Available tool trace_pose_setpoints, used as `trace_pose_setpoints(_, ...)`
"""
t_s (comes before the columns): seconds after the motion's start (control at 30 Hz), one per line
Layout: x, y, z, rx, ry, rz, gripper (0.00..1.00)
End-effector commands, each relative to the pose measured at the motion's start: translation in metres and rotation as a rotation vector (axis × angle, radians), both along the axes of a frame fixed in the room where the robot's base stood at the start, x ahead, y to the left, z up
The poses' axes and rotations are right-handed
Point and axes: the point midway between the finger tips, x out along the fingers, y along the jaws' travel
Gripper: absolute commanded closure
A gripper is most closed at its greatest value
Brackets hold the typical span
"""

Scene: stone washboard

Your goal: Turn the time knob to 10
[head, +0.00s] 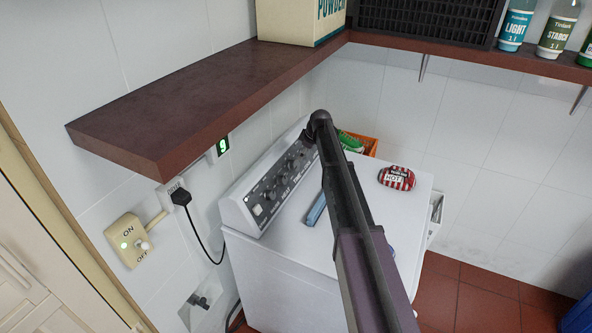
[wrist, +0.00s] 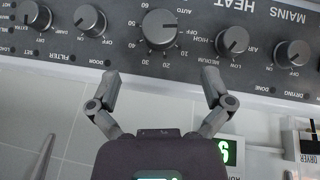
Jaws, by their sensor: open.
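The time knob (wrist: 160,28) is the large round dark knob in the middle of the control panel in the wrist view, where the panel appears upside down. Numbers in tens ring it; I cannot clearly read its setting. My gripper (wrist: 160,76) is open and empty, its two fingers spread below the knob in that view, apart from it. In the head view the control panel (head: 268,187) stands along the back of the white machine, and my arm crosses in front, hiding part of the machine; the gripper itself is not clear there.
Smaller knobs flank the time knob, including the heat knob (wrist: 232,41). A brown shelf (head: 180,100) overhangs beside the panel. A green display (head: 223,145) reads 9. A wall switch (head: 130,241) and a black plug (head: 181,197) are at left. A red striped item (head: 397,178) lies on the machine.

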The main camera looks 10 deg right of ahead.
Motion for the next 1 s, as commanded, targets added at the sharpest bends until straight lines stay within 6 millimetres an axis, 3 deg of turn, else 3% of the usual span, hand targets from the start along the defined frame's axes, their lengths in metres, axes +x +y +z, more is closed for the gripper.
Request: trace_pose_setpoints(1.0, 0.029, 0.02, -0.079, 0.0, 0.0, 0.0, 0.0)
